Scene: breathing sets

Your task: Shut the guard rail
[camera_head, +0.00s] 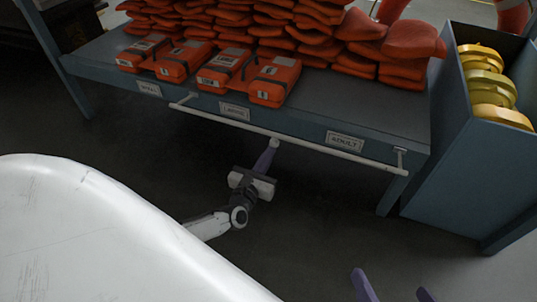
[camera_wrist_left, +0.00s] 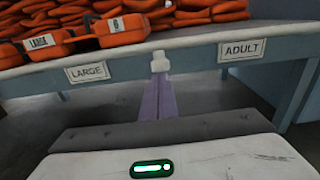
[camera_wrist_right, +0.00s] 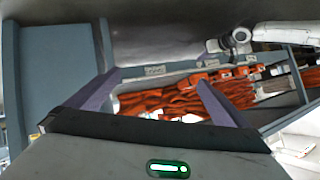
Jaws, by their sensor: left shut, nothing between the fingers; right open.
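The guard rail (camera_head: 330,151) is a thin white bar along the front of a blue-grey shelf, held by a bracket at each end. It stands a little out from the shelf's labelled front edge.
Orange life-vest packs (camera_head: 270,80) and piles of orange vests (camera_head: 390,45) lie on the shelf (camera_head: 330,100). A grey-blue bin (camera_head: 440,150) with yellow rolls (camera_head: 485,85) stands at the right. A white rounded surface (camera_head: 100,240) fills the lower left. The floor below the shelf is clear.

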